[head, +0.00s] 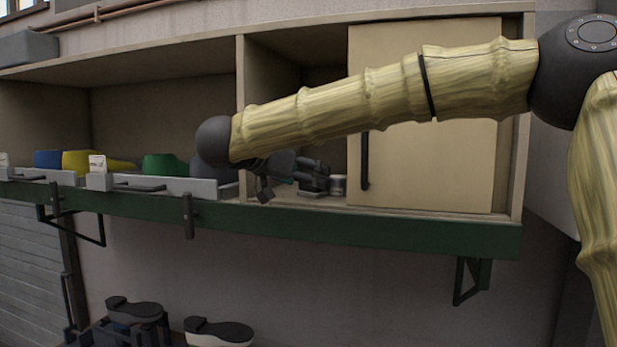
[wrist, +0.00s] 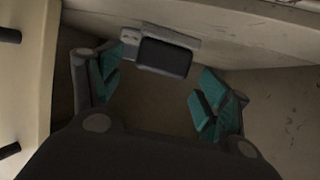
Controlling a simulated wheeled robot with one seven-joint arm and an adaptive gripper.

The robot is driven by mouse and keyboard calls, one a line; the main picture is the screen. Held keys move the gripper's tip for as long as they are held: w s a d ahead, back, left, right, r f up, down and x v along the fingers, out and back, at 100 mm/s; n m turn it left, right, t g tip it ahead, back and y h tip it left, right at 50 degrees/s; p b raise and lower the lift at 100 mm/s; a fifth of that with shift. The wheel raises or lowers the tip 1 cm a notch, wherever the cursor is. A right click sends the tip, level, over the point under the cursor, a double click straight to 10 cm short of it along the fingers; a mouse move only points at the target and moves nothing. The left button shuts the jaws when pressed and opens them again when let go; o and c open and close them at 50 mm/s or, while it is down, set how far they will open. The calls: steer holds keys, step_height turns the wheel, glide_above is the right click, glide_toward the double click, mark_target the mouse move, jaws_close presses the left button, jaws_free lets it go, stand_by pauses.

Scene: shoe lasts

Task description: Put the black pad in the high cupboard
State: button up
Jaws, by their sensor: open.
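The black pad (wrist: 165,58) is a small dark block with rounded corners in the wrist view. It sits at the far side, against a light grey piece, beyond my fingertips and nearer the left finger. My gripper (wrist: 160,82) is open, its teal-lined fingers wide apart with bare floor between them. In the head view my gripper (head: 318,174) reaches into the open middle bay of the high cupboard (head: 272,75), left of the door. The pad is hard to tell from the dark fingers there.
A cream door (head: 440,130) with a dark vertical handle (head: 365,160) covers the cupboard's right part. A small grey-white item (head: 338,184) stands beside my fingers. Left are grey trays (head: 170,187) with yellow (head: 85,162) and green (head: 165,166) shapes. Soled shoe lasts (head: 218,330) stand below.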

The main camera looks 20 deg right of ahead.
steer(key=v, duration=1)
steer(key=shift+s+a+r, duration=0.2)
stand_by(0.6)
